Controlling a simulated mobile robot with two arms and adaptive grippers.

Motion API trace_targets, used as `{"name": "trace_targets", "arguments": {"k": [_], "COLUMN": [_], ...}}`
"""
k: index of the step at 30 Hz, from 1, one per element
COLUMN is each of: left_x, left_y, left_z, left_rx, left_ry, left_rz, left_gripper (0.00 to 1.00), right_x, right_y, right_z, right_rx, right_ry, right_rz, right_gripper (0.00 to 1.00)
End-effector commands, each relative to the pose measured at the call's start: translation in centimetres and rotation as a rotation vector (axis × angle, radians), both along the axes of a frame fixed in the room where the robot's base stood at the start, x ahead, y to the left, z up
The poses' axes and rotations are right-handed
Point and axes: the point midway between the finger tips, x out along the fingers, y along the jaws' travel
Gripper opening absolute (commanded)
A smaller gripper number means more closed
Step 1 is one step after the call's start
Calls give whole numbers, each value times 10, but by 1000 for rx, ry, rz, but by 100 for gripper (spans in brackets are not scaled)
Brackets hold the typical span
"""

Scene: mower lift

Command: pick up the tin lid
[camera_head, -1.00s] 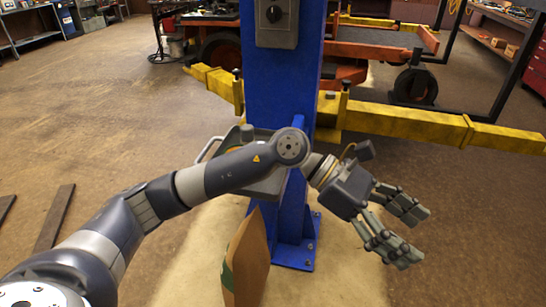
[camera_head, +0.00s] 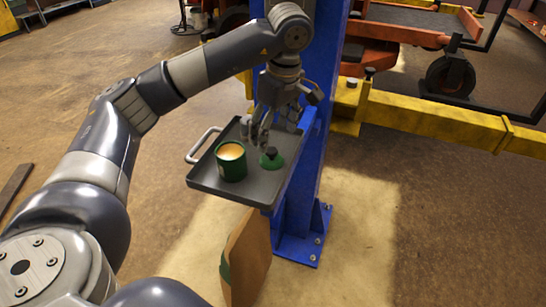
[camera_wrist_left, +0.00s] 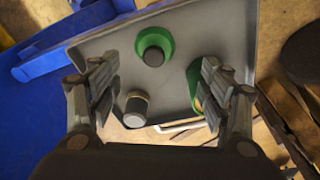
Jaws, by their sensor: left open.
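The tin lid (camera_head: 271,163) is a green disc with a dark knob. It lies flat on a grey tray (camera_head: 250,192), right of the open green tin (camera_head: 231,162) with orange contents. My left gripper (camera_head: 258,132) is open and empty, pointing down above the tray, just behind the lid in the head view. In the left wrist view the lid (camera_wrist_left: 154,45) shows beyond the fingertips, between the two finger lines. The tin (camera_wrist_left: 195,84) is partly hidden behind the right-hand fingers. My right gripper is out of view.
A small grey-capped cylinder (camera_wrist_left: 136,108) stands on the tray near the left-hand fingers. The tray is beside a blue lift post (camera_head: 318,130), with a yellow lift arm (camera_head: 430,118) to the right. A brown board (camera_head: 248,258) stands below the tray.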

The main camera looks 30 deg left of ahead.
Motion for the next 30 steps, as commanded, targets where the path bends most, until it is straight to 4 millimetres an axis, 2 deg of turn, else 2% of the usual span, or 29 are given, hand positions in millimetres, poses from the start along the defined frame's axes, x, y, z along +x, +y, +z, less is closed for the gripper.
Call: {"name": "trace_targets", "arguments": {"k": [1, 3, 6, 10, 15, 17, 21, 27, 28, 30], "left_x": [0, 0, 1, 2, 6, 6, 7, 7, 7, 7], "left_y": [2, 3, 4, 5, 11, 12, 13, 13, 13, 13], "left_z": [-9, -18, -25, -34, -60, -68, -77, -78, -78, -78], "left_rx": [1, -1, -1, -2, -1, -2, -2, -2, -2, -2], "left_ry": [4, 2, 1, 2, 4, 2, 0, -1, -1, -1], "left_rz": [1, 0, 0, 0, 1, 0, -1, -1, -1, -1], "left_gripper": [71, 71, 71, 71, 71, 71, 71, 71, 67, 51], "right_x": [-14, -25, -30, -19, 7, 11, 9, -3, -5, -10], "right_y": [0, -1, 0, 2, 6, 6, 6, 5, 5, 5], "right_z": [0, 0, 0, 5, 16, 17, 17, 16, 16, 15], "right_rx": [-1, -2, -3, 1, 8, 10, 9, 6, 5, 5], "right_ry": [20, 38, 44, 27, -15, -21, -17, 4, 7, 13], "right_rz": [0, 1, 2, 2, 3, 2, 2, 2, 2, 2], "right_gripper": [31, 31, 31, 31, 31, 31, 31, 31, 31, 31]}}
